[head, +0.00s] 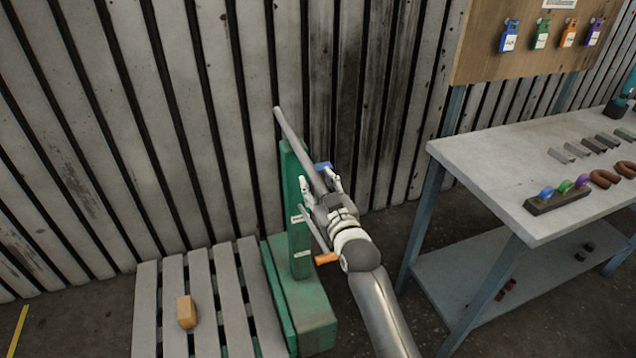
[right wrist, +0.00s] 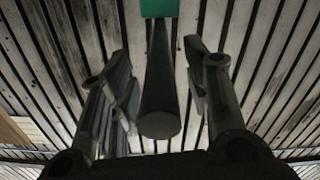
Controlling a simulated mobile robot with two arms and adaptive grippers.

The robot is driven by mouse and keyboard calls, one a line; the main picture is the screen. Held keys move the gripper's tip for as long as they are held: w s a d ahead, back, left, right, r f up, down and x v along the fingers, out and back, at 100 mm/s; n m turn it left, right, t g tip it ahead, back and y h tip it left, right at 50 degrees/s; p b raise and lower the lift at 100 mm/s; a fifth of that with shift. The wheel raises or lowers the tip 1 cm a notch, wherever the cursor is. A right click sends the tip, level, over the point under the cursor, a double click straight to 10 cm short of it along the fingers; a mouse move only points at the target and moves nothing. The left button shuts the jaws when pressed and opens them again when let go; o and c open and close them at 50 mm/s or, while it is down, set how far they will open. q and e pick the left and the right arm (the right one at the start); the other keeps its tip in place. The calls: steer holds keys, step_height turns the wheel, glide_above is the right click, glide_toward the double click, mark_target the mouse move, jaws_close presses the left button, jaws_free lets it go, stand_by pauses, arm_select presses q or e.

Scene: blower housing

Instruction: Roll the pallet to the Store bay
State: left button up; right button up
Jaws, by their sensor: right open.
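A grey slatted pallet (head: 203,300) lies on the floor at the lower left of the head view. A green truck-like unit (head: 300,300) with an upright green column (head: 298,230) stands against its right side. A long grey bar (head: 290,132) slants at the column. My right gripper (head: 317,182) is open at this bar. In the right wrist view the grey bar (right wrist: 160,95) lies between the spread fingers, its round end towards the camera; I cannot tell whether they touch it. The Store bay cannot be identified. My left gripper is not in view.
A tan block (head: 186,312) sits on the pallet. A workbench (head: 480,165) with metal parts stands to the right, below a board (head: 505,55) with coloured tags. A slatted wall (head: 130,120) closes the back. A yellow floor line (head: 18,330) shows at far left.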

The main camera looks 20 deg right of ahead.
steer(key=shift+w, duration=0.25)
steer(key=shift+c, duration=0.4)
jaws_close()
